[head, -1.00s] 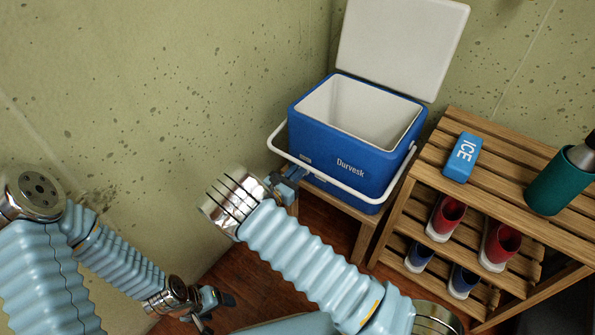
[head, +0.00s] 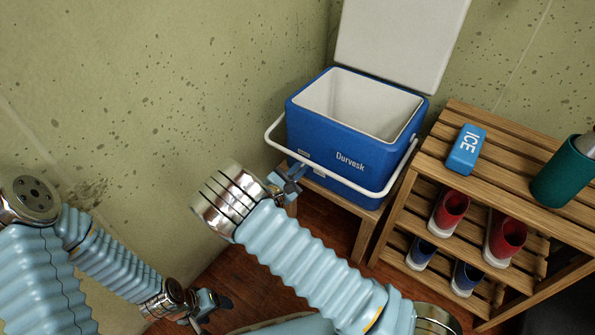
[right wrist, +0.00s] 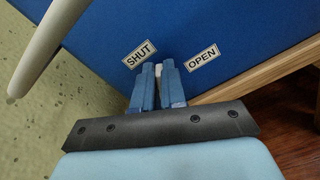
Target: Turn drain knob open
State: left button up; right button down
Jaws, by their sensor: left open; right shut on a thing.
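The blue cooler (head: 318,140) stands on a low wooden stand with its white lid (head: 402,35) raised. My right gripper (head: 292,178) is at the cooler's lower left side. In the right wrist view its two blue fingers (right wrist: 158,90) are shut on a small whitish knob (right wrist: 158,70), mostly hidden between them. A SHUT label (right wrist: 139,54) is to the left of the knob and an OPEN label (right wrist: 202,58) to the right, on the blue wall. The knob's exact angle is hard to tell. My left gripper (head: 207,304) is open and empty, low at the left, away from the cooler.
The cooler's white handle (head: 345,187) hangs across its front, close to my right gripper. The speckled wall is behind.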

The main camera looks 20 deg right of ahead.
aim_at(311, 169)
jog(key=m+b, duration=0.2)
jog(key=m, duration=0.1)
jog(key=f+m+b, duration=0.1)
jog(key=m+b, duration=0.2)
jog(key=s+f+m+b, duration=0.1)
jog(key=m+b, duration=0.2)
jog(key=shift+s+d+f, duration=0.1)
jog(key=shift+d+f, duration=0.05)
jog(key=shift+d, duration=0.25)
jog(key=shift+f+m+b, duration=0.2)
jog(key=shift+m+b, duration=1.45)
jog(key=shift+m, duration=0.05)
jog(key=c, duration=1.2)
grip_release()
jog(key=p+v, duration=0.1)
jog(key=v, duration=1.2)
jog(key=shift+s+a+p, duration=0.25)
jog(key=shift+s+p, duration=0.05)
